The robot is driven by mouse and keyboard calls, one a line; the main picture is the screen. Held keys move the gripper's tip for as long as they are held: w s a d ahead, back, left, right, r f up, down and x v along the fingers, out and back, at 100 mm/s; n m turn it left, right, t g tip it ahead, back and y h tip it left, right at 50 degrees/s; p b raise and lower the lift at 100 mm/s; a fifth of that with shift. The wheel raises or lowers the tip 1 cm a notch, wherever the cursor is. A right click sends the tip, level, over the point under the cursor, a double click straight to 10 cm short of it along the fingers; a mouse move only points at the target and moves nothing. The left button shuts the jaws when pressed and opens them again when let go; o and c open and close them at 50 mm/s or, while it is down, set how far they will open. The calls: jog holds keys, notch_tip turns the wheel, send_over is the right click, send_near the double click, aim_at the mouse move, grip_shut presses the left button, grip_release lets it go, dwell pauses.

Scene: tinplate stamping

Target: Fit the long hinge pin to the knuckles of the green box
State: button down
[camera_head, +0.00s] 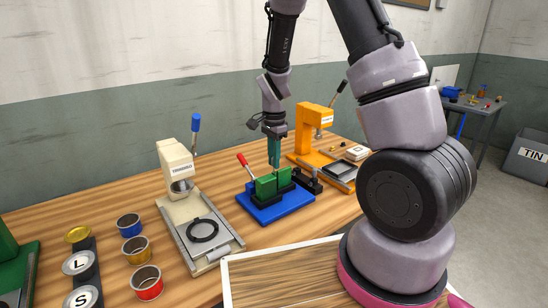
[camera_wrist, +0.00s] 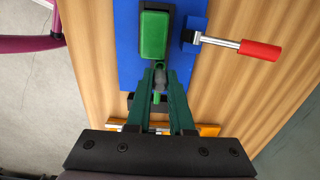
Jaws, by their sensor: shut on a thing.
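The green box (camera_head: 265,186) sits in a dark holder on a blue base (camera_head: 270,211) in the head view; the wrist view shows it as a green block (camera_wrist: 153,37) near the top centre. My gripper (camera_head: 274,164) points down right at the box.
A red-handled clamp (camera_wrist: 228,43) stands beside the box. A cream press (camera_head: 177,165) is to the left and an orange press (camera_head: 314,128) behind to the right. Blue, yellow and red cups (camera_head: 146,282) stand at front left. A light-framed wooden tray (camera_head: 262,277) lies at the front.

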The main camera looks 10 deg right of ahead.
jog(key=c, duration=0.7)
grip_release()
notch_tip(320, 180, up, 10)
jog(key=shift+f, duration=0.1)
jog(key=shift+r, duration=0.45)
jog(key=s+d+r+n+t, duration=0.2)
jog(key=s+r+n, duration=0.1)
jog(key=s+r, duration=0.3)
jog(key=s+d+r+n+t+y, duration=0.1)
jog(key=s+d+r+n+t, duration=0.1)
jog(key=s+r, duration=0.5)
jog(key=s+d+r+n+t+y, duration=0.1)
jog(key=s+r+n+t, duration=0.2)
jog(key=s+r, duration=0.4)
jog(key=shift+s+d+r+n, duration=0.1)
jog(key=shift+d+r+n, duration=0.35)
jog(key=shift+n, duration=0.35)
